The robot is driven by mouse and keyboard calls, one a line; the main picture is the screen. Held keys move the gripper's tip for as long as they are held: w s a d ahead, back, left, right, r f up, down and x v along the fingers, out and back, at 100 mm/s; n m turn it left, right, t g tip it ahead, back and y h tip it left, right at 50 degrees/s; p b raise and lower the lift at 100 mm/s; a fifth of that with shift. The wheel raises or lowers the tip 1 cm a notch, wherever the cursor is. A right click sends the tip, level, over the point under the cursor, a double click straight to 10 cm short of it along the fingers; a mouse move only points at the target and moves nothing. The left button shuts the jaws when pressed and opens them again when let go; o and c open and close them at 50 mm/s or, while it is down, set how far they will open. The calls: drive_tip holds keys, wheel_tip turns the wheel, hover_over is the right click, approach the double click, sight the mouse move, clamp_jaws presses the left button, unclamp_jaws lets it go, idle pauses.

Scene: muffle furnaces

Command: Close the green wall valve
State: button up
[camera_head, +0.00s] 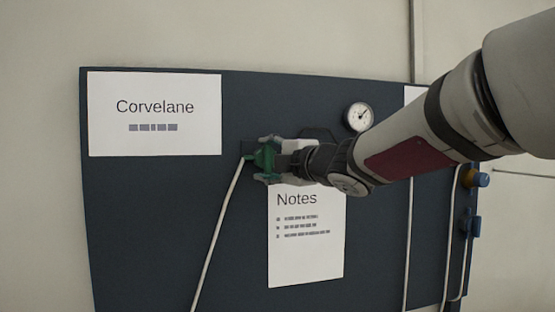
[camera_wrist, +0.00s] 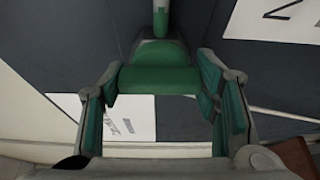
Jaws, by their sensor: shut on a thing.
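The green wall valve (camera_head: 264,158) is mounted on a dark blue wall panel, left of my arm in the head view. My gripper (camera_head: 270,160) is at the valve, its fingers on either side of the green handle. In the wrist view the green valve (camera_wrist: 160,70) lies between the two fingers of my gripper (camera_wrist: 160,98), and it is wide in the picture. The gripper is shut on the valve. A pale hose runs down from the valve. The far side of the valve is hidden.
The dark panel (camera_head: 150,220) carries a Corvelane sign (camera_head: 155,135), a Notes sheet (camera_head: 306,255) and a round gauge (camera_head: 359,116). The panel's lower left is clear.

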drive_tip(key=o, duration=1.2)
drive_tip(key=shift+c, duration=0.2)
drive_tip(key=v, duration=1.2)
